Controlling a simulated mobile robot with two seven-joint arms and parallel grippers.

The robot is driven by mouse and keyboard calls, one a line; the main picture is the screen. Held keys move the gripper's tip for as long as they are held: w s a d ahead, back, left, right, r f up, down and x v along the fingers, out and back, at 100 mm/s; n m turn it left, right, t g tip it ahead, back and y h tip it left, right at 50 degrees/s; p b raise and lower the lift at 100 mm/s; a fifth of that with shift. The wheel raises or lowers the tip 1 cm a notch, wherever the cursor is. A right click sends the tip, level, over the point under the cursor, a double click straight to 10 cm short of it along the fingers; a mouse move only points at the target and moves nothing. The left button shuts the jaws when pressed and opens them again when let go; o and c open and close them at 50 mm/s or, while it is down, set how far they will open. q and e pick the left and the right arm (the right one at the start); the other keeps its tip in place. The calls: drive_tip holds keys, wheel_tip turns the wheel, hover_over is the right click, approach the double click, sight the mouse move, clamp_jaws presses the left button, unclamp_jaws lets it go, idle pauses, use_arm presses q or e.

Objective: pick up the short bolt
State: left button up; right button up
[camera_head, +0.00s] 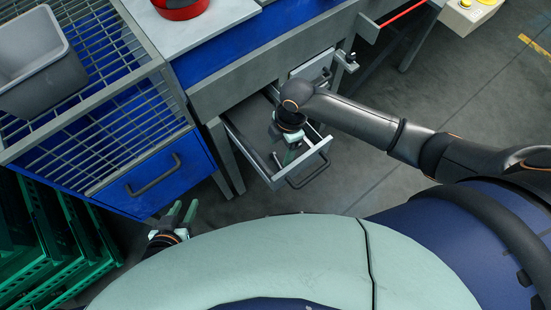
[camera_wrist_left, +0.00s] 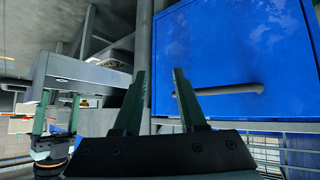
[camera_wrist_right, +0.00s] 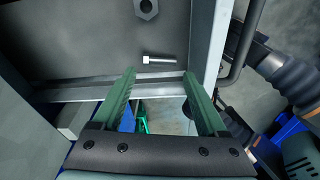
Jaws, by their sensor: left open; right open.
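The short bolt (camera_wrist_right: 159,60) is a small silver bolt with a wide head at its left end. It lies on the grey floor of the open drawer (camera_wrist_right: 85,40) in the right wrist view, near the drawer's wall. My right gripper (camera_wrist_right: 160,78) is open and empty, with the bolt beyond the gap between its fingertips. In the head view, my right gripper (camera_head: 291,156) hangs over the open drawer (camera_head: 311,163), and I cannot make out the bolt there. My left gripper (camera_head: 182,211) is open and empty, low in front of the blue cabinet; its fingers also show in the left wrist view (camera_wrist_left: 159,75).
A dark hex nut (camera_wrist_right: 147,9) lies farther inside the drawer. A blue drawer front with a handle (camera_head: 152,177) is near my left gripper. Green crates (camera_head: 60,245) stand at lower left. A grey bin (camera_head: 40,65) sits on the wire rack. Floor right of the open drawer is clear.

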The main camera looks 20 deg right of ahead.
sight(277, 161)
drive_tip(key=f, duration=0.3)
drive_tip(key=f+b, duration=0.1)
drive_tip(key=shift+s+a+f, duration=0.1)
drive_tip(key=shift+a+f, duration=0.2)
drive_tip(key=shift+a, duration=0.05)
drive_tip(key=shift+f, duration=0.35)
use_arm(q)
drive_tip(key=shift+d+f, duration=0.3)
drive_tip(key=shift+d, duration=0.25)
